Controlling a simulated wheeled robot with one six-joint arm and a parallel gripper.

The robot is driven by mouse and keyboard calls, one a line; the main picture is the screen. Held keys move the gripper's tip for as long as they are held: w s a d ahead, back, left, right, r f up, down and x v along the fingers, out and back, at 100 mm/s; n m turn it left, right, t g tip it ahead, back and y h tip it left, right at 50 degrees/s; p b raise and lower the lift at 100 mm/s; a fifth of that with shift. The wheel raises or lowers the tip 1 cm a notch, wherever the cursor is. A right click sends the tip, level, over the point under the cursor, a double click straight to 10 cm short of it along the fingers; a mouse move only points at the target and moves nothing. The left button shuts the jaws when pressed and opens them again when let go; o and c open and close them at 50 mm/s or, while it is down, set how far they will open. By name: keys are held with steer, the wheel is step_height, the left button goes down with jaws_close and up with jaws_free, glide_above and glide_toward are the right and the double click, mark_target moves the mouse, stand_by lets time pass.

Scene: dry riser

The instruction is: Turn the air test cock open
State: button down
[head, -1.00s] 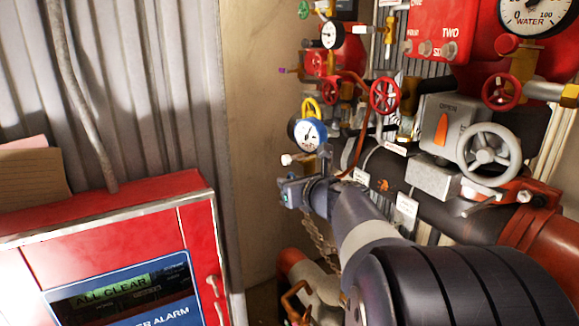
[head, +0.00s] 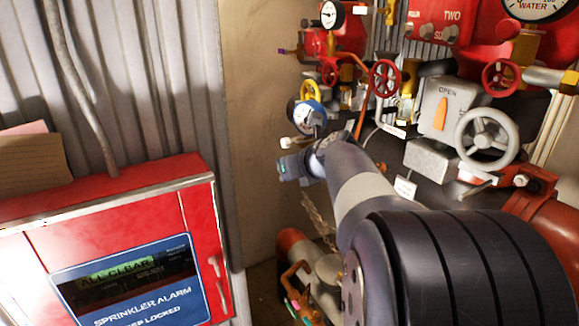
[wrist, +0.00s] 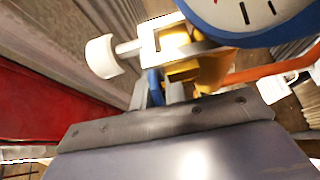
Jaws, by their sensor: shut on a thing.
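A yellow brass fitting (wrist: 185,62) fills the middle of the wrist view, with a white round knob (wrist: 103,57) on its left. I take this fitting to be the air test cock. A small blue piece (wrist: 155,88) shows below it, perhaps its lever, partly hidden by my gripper. The blue-rimmed gauge (wrist: 245,12) hangs just above and to the right; in the head view the gauge (head: 302,112) is just behind my gripper. My gripper (head: 318,128) is shut on the cock, but its fingertips and exact hold are mostly hidden.
A red sprinkler alarm cabinet (head: 110,240) stands at the left. Red handwheels (head: 384,78), a grey handwheel valve (head: 487,138) and thick pipes crowd the right. An orange tube (wrist: 245,76) passes close to the right of the cock. Bare wall lies left of the gauge.

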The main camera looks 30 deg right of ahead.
stand_by(0.3)
steer(key=c, duration=1.4)
jaws_free()
steer(key=shift+c, duration=0.2)
steer(key=shift+w+t, duration=0.1)
steer(key=shift+t, duration=1)
steer(key=shift+b, duration=0.35)
steer(key=shift+t+b, duration=0.5)
steer(key=shift+b, duration=0.1)
steer(key=shift+f+t+b, duration=0.2)
steer(key=shift+t+b, duration=0.1)
steer(key=shift+b, duration=0.35)
steer(key=t+b, duration=0.1)
steer(key=b, duration=0.2)
steer(key=shift+w+r, duration=0.1)
steer(key=t+b, duration=0.1)
steer(key=b, duration=0.2)
steer(key=shift+r, duration=0.1)
